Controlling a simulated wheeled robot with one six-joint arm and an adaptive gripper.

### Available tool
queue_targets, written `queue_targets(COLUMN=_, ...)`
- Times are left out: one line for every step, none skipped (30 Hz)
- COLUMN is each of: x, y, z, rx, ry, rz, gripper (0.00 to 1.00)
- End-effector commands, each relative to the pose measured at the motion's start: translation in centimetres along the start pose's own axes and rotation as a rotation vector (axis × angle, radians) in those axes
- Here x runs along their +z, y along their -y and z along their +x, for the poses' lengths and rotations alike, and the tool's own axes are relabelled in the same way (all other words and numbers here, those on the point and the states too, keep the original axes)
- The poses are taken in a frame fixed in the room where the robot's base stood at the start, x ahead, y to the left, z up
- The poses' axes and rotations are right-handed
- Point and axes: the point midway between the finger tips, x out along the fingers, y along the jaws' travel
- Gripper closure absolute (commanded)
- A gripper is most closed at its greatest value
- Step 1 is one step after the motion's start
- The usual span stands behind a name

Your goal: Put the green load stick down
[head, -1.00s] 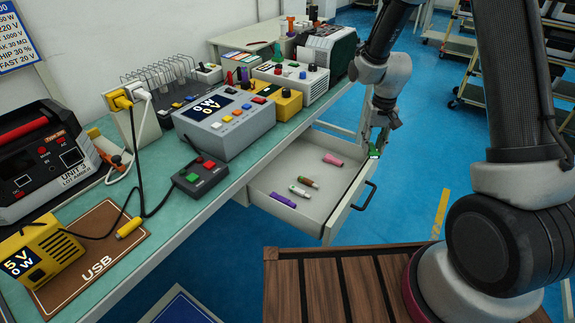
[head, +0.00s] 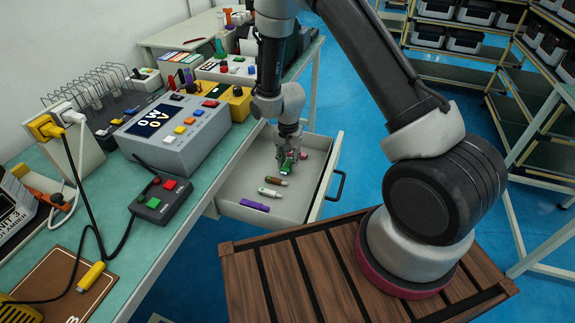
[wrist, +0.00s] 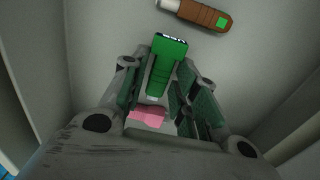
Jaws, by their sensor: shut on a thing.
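The green load stick (wrist: 166,68) is held between the fingers of my gripper (wrist: 160,95) in the wrist view. In the head view, my gripper (head: 288,161) is over the open drawer (head: 238,188), with the green stick (head: 287,167) at its tips. The drawer floor lies beneath the stick; I cannot tell whether they touch. A brown stick with a green square (wrist: 205,14) lies on the drawer floor ahead of the green stick. A pink stick (wrist: 147,114) shows partly between and behind the fingers.
In the drawer's near part lie a white-and-green stick (head: 269,192) and a purple stick (head: 254,205). The drawer walls stand close around my gripper. The workbench (head: 185,220) is to the left, with a grey meter box (head: 173,133) and a button box (head: 155,200).

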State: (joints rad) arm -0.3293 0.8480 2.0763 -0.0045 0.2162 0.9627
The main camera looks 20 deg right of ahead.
Motion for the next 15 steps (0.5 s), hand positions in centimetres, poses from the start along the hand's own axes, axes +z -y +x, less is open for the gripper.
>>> queue_targets(x=0.1, y=-0.1, z=0.9, rx=0.003, ry=0.002, rz=0.000, gripper=1.00)
queue_targets(x=0.1, y=-0.1, z=1.4, rx=0.003, ry=0.002, rz=0.000, gripper=1.00)
queue_targets(x=0.1, y=-0.1, z=1.8, rx=0.002, ry=0.002, rz=0.000, gripper=1.00)
queue_targets(x=0.0, y=-0.1, z=1.9, rx=0.001, ry=0.001, rz=0.000, gripper=1.00)
queue_targets(x=0.0, y=0.0, z=2.0, rx=0.000, ry=0.000, rz=0.000, gripper=1.00)
queue_targets(x=0.0, y=0.0, z=1.9, rx=0.000, ry=0.000, rz=0.000, gripper=1.00)
queue_targets(x=0.0, y=0.0, z=1.9, rx=0.000, ry=0.000, rz=0.000, gripper=1.00)
queue_targets(x=0.0, y=0.0, z=1.9, rx=0.000, ry=0.000, rz=0.000, gripper=1.00)
queue_targets(x=0.0, y=0.0, z=1.9, rx=0.000, ry=0.000, rz=0.000, gripper=1.00)
queue_targets(x=0.0, y=0.0, z=1.9, rx=0.000, ry=0.000, rz=0.000, gripper=1.00)
queue_targets(x=0.0, y=0.0, z=1.9, rx=0.000, ry=0.000, rz=0.000, gripper=1.00)
queue_targets(x=0.0, y=0.0, z=2.0, rx=0.000, ry=0.000, rz=0.000, gripper=1.00)
queue_targets(x=0.0, y=0.0, z=2.1, rx=0.001, ry=0.000, rz=0.000, gripper=1.00)
queue_targets(x=0.0, y=0.0, z=2.2, rx=0.001, ry=0.000, rz=0.000, gripper=1.00)
queue_targets(x=0.0, y=0.0, z=2.3, rx=0.001, ry=0.000, rz=0.000, gripper=0.69)
